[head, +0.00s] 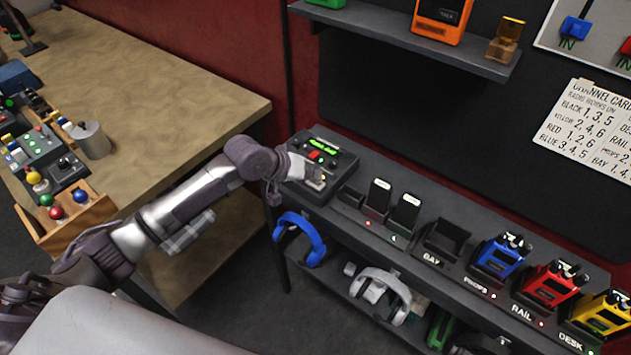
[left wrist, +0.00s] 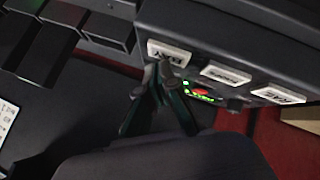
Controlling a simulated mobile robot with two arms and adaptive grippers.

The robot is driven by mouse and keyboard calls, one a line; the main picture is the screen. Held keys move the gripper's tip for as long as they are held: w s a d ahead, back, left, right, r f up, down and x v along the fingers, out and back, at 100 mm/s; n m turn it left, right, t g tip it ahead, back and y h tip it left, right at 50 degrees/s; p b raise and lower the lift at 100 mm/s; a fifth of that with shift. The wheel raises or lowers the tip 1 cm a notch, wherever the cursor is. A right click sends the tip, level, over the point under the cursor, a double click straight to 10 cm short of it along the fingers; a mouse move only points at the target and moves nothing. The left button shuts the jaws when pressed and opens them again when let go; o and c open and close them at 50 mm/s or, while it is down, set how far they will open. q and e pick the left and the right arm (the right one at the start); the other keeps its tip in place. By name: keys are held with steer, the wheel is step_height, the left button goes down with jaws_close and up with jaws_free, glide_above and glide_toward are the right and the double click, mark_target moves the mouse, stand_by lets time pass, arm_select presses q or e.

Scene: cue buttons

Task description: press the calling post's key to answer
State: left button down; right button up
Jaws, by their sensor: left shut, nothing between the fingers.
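A dark base station (head: 343,163) with green lit displays and a red lit patch stands at the left end of the counter. My left gripper (head: 318,183) is shut and empty at its front right corner, over a pale key. In the left wrist view the shut fingertips (left wrist: 168,72) are at the edge of a white labelled key (left wrist: 168,52), the first of a row; I cannot tell whether they touch it. A second white key (left wrist: 226,76) and a third white key (left wrist: 279,96) lie farther right. Their labels are hard to read. My right gripper is out of view.
The counter holds an empty BAY cradle (head: 443,241), a blue radio (head: 499,257), a red radio (head: 551,287) and a yellow radio (head: 605,315). A channel card (head: 597,130) is on the wall. A wooden bench (head: 180,95) stands left.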

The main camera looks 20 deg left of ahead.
mark_target(313, 183)
arm_select(q)
steer(key=shift+f, duration=0.4)
stand_by(0.6)
steer(key=shift+r+p, duration=0.85)
steer(key=shift+p, duration=0.2)
step_height(313, 183, up, 5)
steer(key=p, duration=0.5)
stand_by(0.4)
